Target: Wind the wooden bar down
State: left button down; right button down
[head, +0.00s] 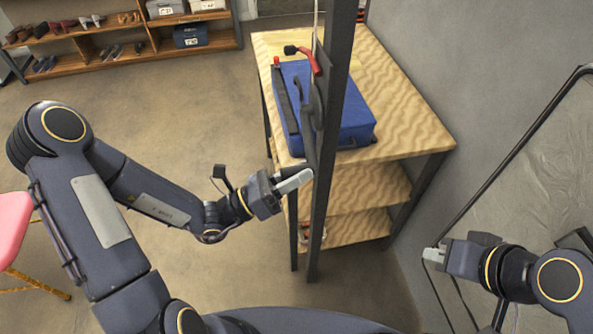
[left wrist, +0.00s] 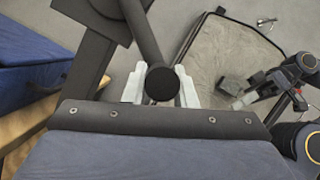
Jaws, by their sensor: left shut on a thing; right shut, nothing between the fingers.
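My left gripper (head: 293,181) is shut on the dark round crank handle (left wrist: 162,84) beside the dark upright post (head: 333,120). In the left wrist view its pale fingers sit on both sides of the handle's round end, and a dark crank arm (left wrist: 143,32) runs up from it. A red lever (head: 310,60) with a black knob is on the post above. A thin pale cord (head: 315,22) runs up out of view near the post. I cannot make out the wooden bar in either view. My right gripper (head: 434,256) is shut and empty at lower right, well apart from the crank.
A blue case (head: 352,112) lies on a wooden shelf table (head: 410,125) behind the post. A shelf with shoes and boxes (head: 150,48) stands at the back left. A pink seat (head: 12,228) is at the left edge. A grey wall (head: 470,70) bounds the right.

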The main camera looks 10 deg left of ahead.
pick_arm(q)
jog(key=shift+w+a+r, duration=0.1)
jog(key=shift+w+r, duration=0.1)
jog(key=shift+r, duration=0.1)
jog(key=c, duration=1.6)
grip_release()
jog(key=o, duration=0.4)
jog(key=shift+w+f, duration=0.15)
jog(key=shift+f, duration=0.1)
jog(key=shift+s+a+f, duration=0.15)
jog(key=shift+s+a, duration=0.1)
jog(key=b+v, duration=0.2)
jog(key=v, duration=0.5)
